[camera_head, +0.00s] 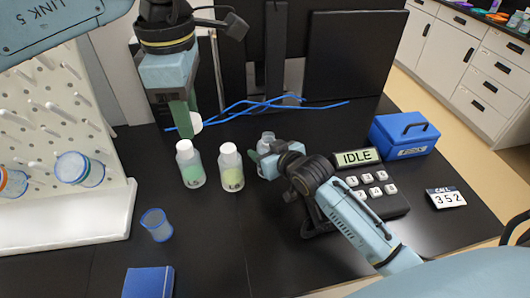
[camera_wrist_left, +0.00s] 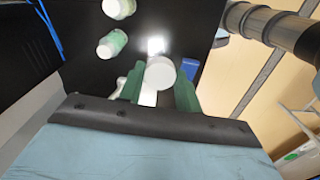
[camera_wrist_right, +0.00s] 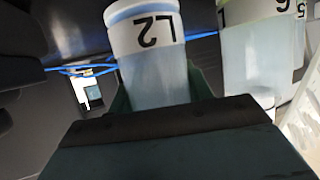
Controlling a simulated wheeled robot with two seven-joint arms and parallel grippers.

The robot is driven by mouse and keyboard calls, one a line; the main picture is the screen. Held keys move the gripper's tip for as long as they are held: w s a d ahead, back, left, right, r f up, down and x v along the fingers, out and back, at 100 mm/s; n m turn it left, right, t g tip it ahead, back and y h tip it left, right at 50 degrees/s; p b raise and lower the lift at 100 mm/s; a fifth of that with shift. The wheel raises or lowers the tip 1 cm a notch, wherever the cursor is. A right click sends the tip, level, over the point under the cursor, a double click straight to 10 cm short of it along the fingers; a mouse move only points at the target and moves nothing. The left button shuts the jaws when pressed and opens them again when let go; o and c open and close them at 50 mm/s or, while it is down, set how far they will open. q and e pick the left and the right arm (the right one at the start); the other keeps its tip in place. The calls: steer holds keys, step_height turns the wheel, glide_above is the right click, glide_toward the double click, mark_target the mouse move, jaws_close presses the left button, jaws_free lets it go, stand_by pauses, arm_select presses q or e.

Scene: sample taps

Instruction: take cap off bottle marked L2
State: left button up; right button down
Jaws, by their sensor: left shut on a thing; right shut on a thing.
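The bottle marked L2 (camera_wrist_right: 155,55) fills the middle of the right wrist view, its label upside down there and its liquid pale. My right gripper (camera_head: 266,158) is shut on this bottle, which also shows in the head view (camera_head: 267,138) with a clear top and no white cap visible on it. My left gripper (camera_head: 188,122) is shut on a white cap (camera_head: 196,124), held in the air above and left of the bottle. The cap also shows between the green fingers in the left wrist view (camera_wrist_left: 160,73).
Two white-capped bottles, one green (camera_head: 190,166) and one yellowish (camera_head: 231,170), stand left of my right gripper. A keypad with an IDLE display (camera_head: 357,157) and a blue box (camera_head: 404,136) are on the right. A blue-rimmed cup (camera_head: 157,226) and a pegboard rack (camera_head: 50,115) are left.

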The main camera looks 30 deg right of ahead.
steer(key=shift+f, duration=0.3)
steer(key=c, duration=0.6)
jaws_free()
